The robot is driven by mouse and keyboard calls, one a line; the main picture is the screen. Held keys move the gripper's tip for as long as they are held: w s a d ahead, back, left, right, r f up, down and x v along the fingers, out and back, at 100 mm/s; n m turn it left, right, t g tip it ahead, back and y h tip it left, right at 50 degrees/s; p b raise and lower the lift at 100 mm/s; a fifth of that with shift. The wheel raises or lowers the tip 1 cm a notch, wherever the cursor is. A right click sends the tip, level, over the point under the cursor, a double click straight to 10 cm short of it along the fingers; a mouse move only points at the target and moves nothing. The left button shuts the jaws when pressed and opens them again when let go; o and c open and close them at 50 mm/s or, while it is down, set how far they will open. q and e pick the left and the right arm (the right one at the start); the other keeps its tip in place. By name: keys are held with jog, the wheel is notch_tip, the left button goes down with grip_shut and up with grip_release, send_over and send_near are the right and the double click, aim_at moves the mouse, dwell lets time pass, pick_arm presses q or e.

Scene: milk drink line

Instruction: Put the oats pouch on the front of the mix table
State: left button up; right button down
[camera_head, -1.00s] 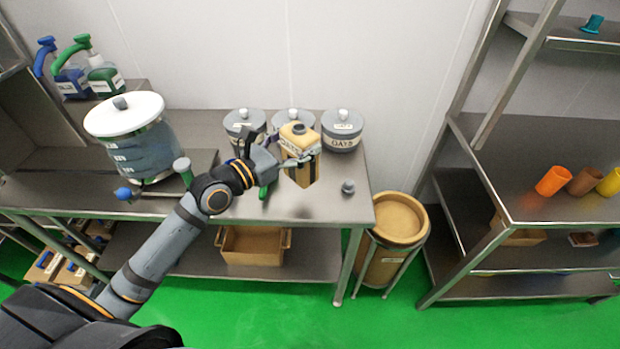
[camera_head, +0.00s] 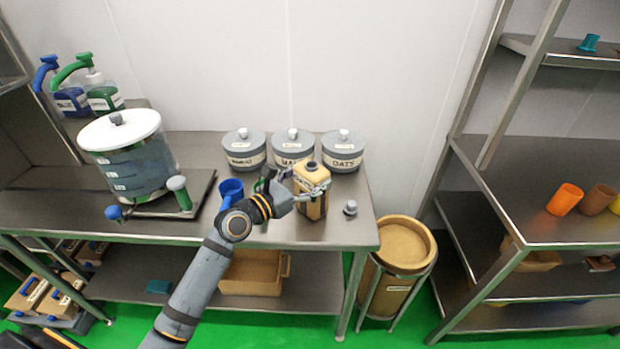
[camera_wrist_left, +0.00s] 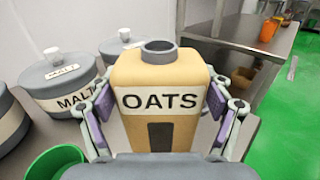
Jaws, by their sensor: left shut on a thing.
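The oats pouch (camera_head: 309,207) is tan, with an open grey neck and an OATS label. It is upright over the front right part of the steel table (camera_head: 325,231); I cannot tell whether its base touches the top. My left gripper (camera_head: 308,189) is shut on it. In the left wrist view the pouch (camera_wrist_left: 160,78) sits between the two finger pads of the gripper (camera_wrist_left: 160,115), label towards the camera. My right gripper is not in view.
Grey lidded canisters, one marked OATS (camera_head: 342,152), stand along the wall behind. A small grey cap (camera_head: 350,208) lies right of the pouch. A blue cup (camera_head: 231,187) and a large white-lidded vessel (camera_head: 130,158) stand to the left. A bin (camera_head: 403,245) stands beside the table.

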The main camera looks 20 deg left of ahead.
pick_arm(q)
jog(key=o, duration=1.7)
jog(key=shift+f, duration=0.15)
jog(key=shift+c, duration=0.2)
jog(key=shift+s+a, duration=0.1)
jog(key=p+v, duration=0.2)
jog(key=v, duration=0.9)
jog(key=shift+s+r, duration=0.25)
jog(key=shift+s, duration=0.1)
jog(key=shift+a, duration=0.1)
